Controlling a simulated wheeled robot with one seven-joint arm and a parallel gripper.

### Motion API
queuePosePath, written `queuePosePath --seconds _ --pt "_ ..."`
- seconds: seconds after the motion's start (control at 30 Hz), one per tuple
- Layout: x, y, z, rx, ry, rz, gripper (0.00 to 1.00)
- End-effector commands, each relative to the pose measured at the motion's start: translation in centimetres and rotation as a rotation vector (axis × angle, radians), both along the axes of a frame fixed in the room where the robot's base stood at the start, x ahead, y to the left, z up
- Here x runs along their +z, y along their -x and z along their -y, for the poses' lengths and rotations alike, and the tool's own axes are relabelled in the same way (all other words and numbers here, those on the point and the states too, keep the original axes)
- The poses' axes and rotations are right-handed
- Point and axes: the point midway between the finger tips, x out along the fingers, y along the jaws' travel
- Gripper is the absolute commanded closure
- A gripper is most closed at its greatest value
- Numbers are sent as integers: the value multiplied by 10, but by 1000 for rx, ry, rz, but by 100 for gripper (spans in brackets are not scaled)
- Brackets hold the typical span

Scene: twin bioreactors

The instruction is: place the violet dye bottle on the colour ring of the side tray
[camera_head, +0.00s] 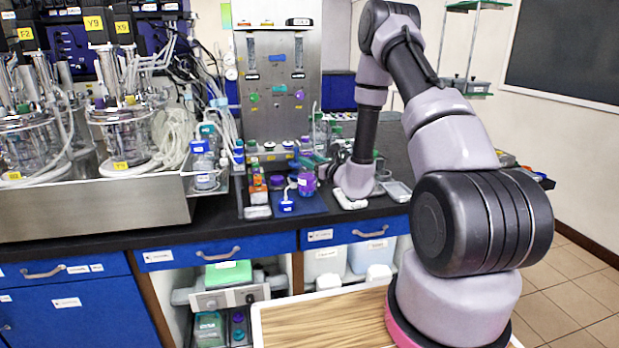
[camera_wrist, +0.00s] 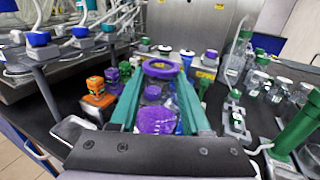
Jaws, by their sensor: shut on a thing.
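The violet dye bottle (camera_head: 306,182) is a clear bottle with violet liquid, upright above the dark bench in the head view. In the wrist view its violet body (camera_wrist: 157,120) shows between the two teal fingers, with a purple ring-shaped top (camera_wrist: 162,68) above. My gripper (camera_head: 313,162) is shut on the bottle around its upper part. Whether the bottle's base touches the surface below cannot be told. A small tray (camera_head: 207,190) at the right end of the steel basin holds a blue-capped bottle. No colour ring can be made out on it.
A blue mat (camera_head: 312,206) lies by the held bottle, with a small blue-and-white item (camera_head: 287,200) on it. A steel panel (camera_head: 272,95) rises behind. In the wrist view, several clear bottles (camera_wrist: 255,85) crowd the right side.

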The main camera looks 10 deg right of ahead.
Motion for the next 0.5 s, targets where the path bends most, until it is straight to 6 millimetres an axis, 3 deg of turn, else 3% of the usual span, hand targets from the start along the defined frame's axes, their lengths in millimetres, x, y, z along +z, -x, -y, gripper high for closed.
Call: queuePosePath --seconds 0.27,0.5 --pt "-24 0 0 0 0 1 100" --pt "-56 0 0 0 -1 1 100"
